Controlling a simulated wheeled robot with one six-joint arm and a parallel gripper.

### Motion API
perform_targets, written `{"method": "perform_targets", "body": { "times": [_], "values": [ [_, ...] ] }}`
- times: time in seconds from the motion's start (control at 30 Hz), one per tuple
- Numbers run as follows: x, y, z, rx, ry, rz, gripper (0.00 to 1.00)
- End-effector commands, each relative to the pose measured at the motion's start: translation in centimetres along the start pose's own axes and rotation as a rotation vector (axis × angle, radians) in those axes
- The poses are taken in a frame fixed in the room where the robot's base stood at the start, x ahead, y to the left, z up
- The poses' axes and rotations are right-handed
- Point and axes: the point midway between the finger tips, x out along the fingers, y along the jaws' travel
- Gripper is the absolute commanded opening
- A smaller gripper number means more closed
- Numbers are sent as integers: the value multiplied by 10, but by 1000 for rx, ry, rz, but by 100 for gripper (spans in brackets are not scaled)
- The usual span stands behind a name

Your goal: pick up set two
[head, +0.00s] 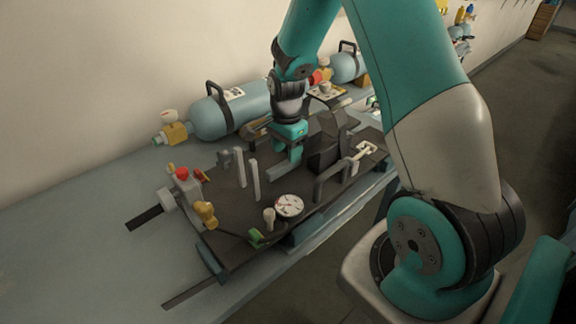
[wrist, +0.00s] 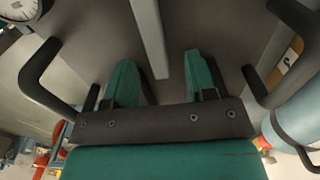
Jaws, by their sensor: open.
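No readable number marks any set as set two. A blue-grey cylinder (head: 228,112) with a black handle and yellow valve lies by the wall. A second one (head: 346,67) lies further along. In front is a dark panel (head: 228,222) with a round gauge (head: 289,206), red and yellow knobs, upright bars and dark handles. My gripper (head: 285,160) is open and points down over the panel. In the wrist view, a pale grey bar (wrist: 150,38) shows between my two teal fingertips (wrist: 160,75); I cannot tell whether they touch it.
In the wrist view, dark handles stand left (wrist: 38,75) and right (wrist: 295,35) of my fingers, and a blue cylinder (wrist: 298,118) is at the right edge. The bench (head: 75,250) is clear at left. More gear (head: 460,33) stands far right.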

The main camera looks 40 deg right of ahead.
Motion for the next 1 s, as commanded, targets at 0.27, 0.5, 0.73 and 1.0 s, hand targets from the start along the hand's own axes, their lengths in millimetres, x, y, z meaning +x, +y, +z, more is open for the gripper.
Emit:
{"method": "perform_targets", "body": {
  "times": [0.27, 0.5, 0.73, 1.0],
  "values": [
    [35, 5, 0, 0, -1, 2, 51],
    [37, 4, 0, 0, 0, 1, 51],
    [37, 4, 0, 0, 0, 1, 0],
    [37, 4, 0, 0, 0, 1, 0]
  ]
}}
